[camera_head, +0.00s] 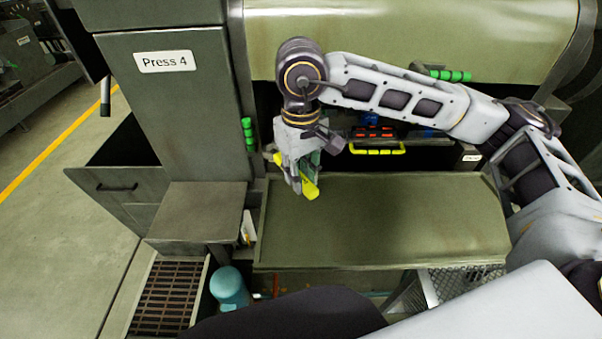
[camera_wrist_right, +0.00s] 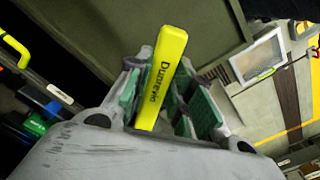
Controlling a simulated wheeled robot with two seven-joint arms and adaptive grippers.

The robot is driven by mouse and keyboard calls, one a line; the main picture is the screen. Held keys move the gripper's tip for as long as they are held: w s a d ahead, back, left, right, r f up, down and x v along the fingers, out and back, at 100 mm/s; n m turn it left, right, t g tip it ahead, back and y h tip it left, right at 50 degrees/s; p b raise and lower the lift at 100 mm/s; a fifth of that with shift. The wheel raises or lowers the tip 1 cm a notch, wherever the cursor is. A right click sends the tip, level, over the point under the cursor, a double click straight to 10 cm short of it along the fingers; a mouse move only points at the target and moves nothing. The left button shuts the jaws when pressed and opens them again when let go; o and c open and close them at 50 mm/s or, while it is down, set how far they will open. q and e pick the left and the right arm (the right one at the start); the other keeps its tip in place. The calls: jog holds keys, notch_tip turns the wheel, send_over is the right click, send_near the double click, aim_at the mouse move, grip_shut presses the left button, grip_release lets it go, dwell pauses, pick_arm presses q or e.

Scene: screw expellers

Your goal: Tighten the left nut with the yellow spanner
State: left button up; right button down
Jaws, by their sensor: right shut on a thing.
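My right gripper (camera_head: 302,178) is shut on the yellow spanner (camera_head: 311,190). It holds the spanner above the left part of the green tray-like shelf, in front of the press. In the right wrist view the spanner (camera_wrist_right: 165,70) sticks out between the green-padded fingers (camera_wrist_right: 162,105), with dark lettering on its flat side. Another small yellow bit of it shows at the left of the gripper in the head view; the rest is hidden by the fingers. I cannot make out the left nut in either view. My left gripper is not in view.
The green shelf (camera_head: 390,225) is bare. Behind it, a dark recess holds a yellow-edged holder (camera_head: 378,151) with red and blue items. The "Press 4" cabinet (camera_head: 165,100) with green grips (camera_head: 248,134) stands left. A teal cylinder (camera_head: 229,287) and a grate (camera_head: 166,296) are below.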

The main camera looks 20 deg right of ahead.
jog(key=shift+w, duration=0.15)
jog(key=shift+w+d+f+p, duration=0.1)
jog(key=shift+w+d+p, duration=0.1)
jog(key=shift+w, duration=0.25)
jog(key=shift+w+d+p, duration=0.1)
jog(key=shift+w+p, duration=0.05)
jog(key=shift+w, duration=0.3)
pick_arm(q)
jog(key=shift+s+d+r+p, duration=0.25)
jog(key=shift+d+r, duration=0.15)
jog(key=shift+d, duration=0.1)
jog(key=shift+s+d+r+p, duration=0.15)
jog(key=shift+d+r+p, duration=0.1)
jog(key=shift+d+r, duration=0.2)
pick_arm(e)
jog(key=w+d+f, duration=0.2)
jog(key=w, duration=0.7)
jog(key=shift+d+f, duration=0.3)
jog(key=shift+f, duration=0.05)
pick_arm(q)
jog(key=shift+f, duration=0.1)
pick_arm(e)
jog(key=shift+w, duration=0.1)
pick_arm(q)
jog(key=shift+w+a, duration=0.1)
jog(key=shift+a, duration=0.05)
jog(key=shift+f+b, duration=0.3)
jog(key=shift+b, duration=0.1)
dwell(0.3)
